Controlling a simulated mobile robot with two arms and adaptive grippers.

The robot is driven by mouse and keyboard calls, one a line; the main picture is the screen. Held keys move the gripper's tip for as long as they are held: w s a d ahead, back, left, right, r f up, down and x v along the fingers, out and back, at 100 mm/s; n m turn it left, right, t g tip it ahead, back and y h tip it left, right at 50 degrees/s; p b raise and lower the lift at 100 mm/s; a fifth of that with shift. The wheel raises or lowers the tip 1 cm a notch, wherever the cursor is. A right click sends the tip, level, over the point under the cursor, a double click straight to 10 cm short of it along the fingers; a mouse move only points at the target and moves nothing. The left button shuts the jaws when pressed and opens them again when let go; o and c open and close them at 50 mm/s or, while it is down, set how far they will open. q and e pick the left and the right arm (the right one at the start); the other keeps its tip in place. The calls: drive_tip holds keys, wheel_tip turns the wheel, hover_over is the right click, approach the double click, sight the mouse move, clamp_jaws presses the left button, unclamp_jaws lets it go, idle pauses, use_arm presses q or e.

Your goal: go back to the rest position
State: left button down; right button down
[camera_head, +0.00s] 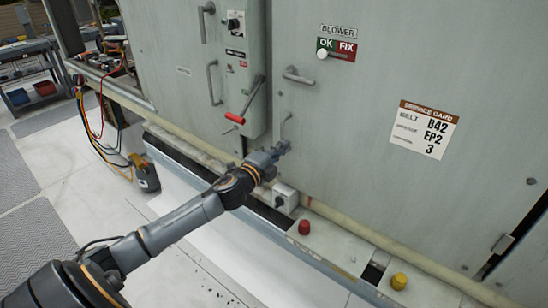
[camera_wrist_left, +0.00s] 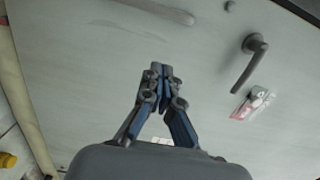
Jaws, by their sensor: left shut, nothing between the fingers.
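My left gripper (camera_head: 281,149) reaches in from the lower left, in front of the grey cabinet door (camera_head: 360,150). My right gripper is not in view.
A red-handled lever (camera_head: 236,118) sticks out left of my gripper. Cables (camera_head: 90,125) hang at the left; the walkway floor (camera_head: 70,170) has free room.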

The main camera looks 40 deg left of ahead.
use_arm(q)
drive_tip(key=s+a+f+n+g+y, duration=0.1)
drive_tip(key=s+f+n+g, duration=0.35)
drive_tip(key=f, duration=0.85)
drive_tip(key=s+a+f+n+g+b, duration=0.15)
drive_tip(key=s+f, duration=0.55)
drive_tip(key=f, duration=0.7)
drive_tip(key=s+f+n+g+y, duration=0.1)
drive_tip(key=s+f+n+g, duration=0.15)
drive_tip(key=s+f, duration=0.7)
drive_tip(key=s+d+f+n+g+h, duration=0.15)
drive_tip(key=s+d+f, duration=0.25)
drive_tip(key=s+f, duration=0.45)
drive_tip(key=s+d+f+n+g+y, duration=0.1)
drive_tip(key=s+d+f+n+g, duration=0.15)
drive_tip(key=s+f, duration=0.6)
drive_tip(key=s+d+f+n+g+h, duration=0.1)
drive_tip(key=s+d+f+g, duration=0.1)
drive_tip(key=s+d+f, duration=0.3)
drive_tip(key=s+d+f+n+g+h, duration=0.1)
drive_tip(key=s+d+f, duration=0.4)
drive_tip(key=s, duration=0.8)
drive_tip(key=shift+d+f+n+g, duration=0.2)
drive_tip(key=shift+d+n+g, duration=0.25)
drive_tip(key=shift+d+g, duration=0.55)
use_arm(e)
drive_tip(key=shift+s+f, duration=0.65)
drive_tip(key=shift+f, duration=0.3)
